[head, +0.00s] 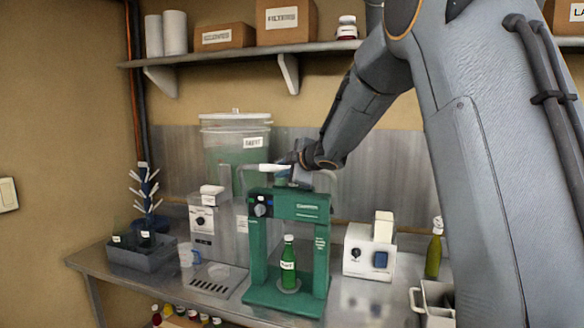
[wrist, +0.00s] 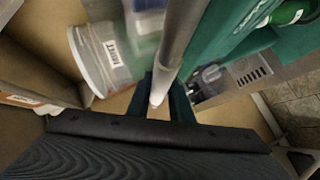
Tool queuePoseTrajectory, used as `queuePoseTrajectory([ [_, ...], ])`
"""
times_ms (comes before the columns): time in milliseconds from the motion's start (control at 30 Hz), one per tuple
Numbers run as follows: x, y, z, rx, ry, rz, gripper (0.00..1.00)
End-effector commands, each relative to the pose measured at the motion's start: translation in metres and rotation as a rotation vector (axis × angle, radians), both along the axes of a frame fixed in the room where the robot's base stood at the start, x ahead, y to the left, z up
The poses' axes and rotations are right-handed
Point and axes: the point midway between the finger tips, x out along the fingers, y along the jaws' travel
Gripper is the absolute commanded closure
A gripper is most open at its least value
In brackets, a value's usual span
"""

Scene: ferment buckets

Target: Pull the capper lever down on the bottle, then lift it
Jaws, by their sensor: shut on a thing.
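The green capper (head: 304,206) stands on the steel counter, and a green bottle (head: 289,262) stands upright on its base, under the head. The bottle's top shows below the crossbar; whether it touches the head is unclear. The lever (head: 266,168) is a pale grey bar at the top of the capper, roughly level. My gripper (head: 284,164) is shut on the lever from the right. In the wrist view the lever (wrist: 180,40) runs down between the fingers of my gripper (wrist: 166,100), its rounded end showing between them. The green bottle (wrist: 288,13) shows at the top right.
A bucket with green contents (head: 236,140) stands behind the capper. A dispenser (head: 213,225) is to the left, and a white box with a knob (head: 370,250) to the right. A shelf (head: 250,54) with boxes runs above.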

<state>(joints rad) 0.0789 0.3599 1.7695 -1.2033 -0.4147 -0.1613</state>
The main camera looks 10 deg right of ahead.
Motion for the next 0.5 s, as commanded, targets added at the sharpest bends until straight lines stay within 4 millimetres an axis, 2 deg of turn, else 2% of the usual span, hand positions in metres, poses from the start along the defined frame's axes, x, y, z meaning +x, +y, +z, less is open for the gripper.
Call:
queuePoseTrajectory([
  [33, 0.0013, 0.0037, 0.0051, 0.005, 0.005, 0.008, 1.00],
  [500, 0.0056, 0.0092, 0.0070, 0.034, 0.046, 0.018, 1.00],
])
